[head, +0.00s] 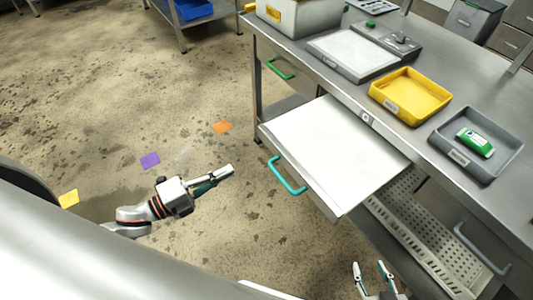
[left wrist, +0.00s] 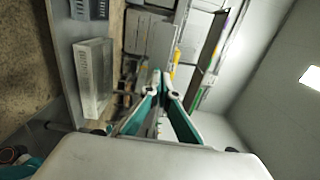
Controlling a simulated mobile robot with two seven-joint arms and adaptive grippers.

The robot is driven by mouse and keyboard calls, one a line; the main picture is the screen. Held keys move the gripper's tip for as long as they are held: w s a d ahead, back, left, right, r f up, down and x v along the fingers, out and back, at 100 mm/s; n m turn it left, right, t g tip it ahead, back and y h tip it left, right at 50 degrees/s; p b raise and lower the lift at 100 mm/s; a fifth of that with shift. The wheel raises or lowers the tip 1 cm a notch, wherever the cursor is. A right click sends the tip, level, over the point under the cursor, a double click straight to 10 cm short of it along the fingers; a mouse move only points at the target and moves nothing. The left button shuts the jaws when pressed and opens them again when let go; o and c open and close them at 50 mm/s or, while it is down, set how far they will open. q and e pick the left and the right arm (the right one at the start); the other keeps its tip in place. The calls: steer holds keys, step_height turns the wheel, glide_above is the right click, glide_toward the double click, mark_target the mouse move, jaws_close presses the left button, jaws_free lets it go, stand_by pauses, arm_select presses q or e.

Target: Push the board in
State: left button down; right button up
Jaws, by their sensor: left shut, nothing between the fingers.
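The white board (head: 335,150) sticks out from the front of the steel workbench, below its top. A teal handle (head: 286,177) is on its front edge, facing left in the head view. My left gripper (head: 226,173) is shut and empty, over the floor to the left of the handle and apart from it. Its fingertips meet in the left wrist view (left wrist: 161,80). My right gripper (head: 372,267) is at the bottom of the head view, fingers spread and nothing between them. I cannot make out the board in the left wrist view.
On the workbench top (head: 455,88) are a yellow tray (head: 410,96), a grey tray (head: 500,160) holding a green-and-white item (head: 475,143), and a scale-like device (head: 355,55). A perforated shelf (head: 425,235) lies right of the board, below it. The floor left of the handle is open.

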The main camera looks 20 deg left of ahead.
arm_select(q)
glide_toward(272, 148)
steer(key=p+x, duration=0.1)
steer(key=x, duration=0.4)
steer(key=shift+w+r, duration=0.1)
steer(key=shift+x, duration=0.8)
steer(key=shift+d, duration=0.1)
